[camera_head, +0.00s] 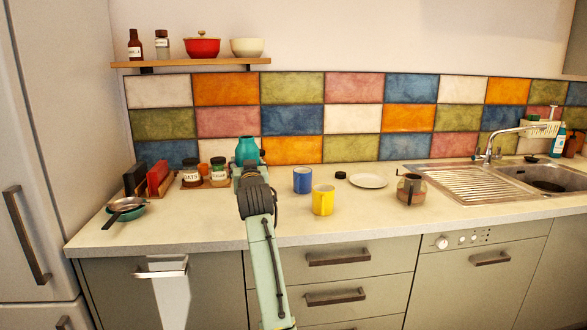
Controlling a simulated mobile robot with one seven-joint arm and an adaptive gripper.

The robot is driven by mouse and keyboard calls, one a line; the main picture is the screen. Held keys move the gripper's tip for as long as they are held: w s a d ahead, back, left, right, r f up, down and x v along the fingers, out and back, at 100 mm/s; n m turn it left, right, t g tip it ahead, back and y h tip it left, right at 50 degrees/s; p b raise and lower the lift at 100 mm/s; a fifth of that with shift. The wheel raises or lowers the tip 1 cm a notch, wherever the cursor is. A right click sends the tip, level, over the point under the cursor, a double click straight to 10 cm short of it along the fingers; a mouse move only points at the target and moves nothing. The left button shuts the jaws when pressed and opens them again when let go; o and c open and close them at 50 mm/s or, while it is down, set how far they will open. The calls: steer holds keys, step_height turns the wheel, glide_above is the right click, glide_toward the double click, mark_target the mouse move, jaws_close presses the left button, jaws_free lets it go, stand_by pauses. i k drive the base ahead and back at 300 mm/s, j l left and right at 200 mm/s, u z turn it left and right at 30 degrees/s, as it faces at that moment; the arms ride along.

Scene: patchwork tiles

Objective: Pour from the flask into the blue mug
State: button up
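A teal vessel with a narrow neck and flared rim, which looks like the flask (247,149), shows upright just past the end of my gripper (246,167). My gripper hides its lower part. The fingers are mostly hidden behind the wrist, so I cannot tell whether they are closed on it or whether it stands on the counter. The blue mug (302,182) stands upright on the counter to the right of my gripper, apart from it. Its inside is hard to see.
A yellow mug (323,201) stands close in front of the blue mug. Labelled jars (219,173) stand left of my gripper. The front counter strip is clear.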

mark_target(302, 176)
steer(key=i+l+u, duration=0.15)
steer(key=l, duration=0.15)
steer(key=i+l+u, duration=0.15)
steer(key=l, duration=0.2)
steer(key=i+l+u, duration=0.1)
steer(key=l, duration=0.2)
steer(key=i+l+u, duration=0.15)
steer(key=l, duration=0.25)
steer(key=l+u, duration=0.2)
steer(key=l, duration=1.25)
steer(key=i, duration=0.05)
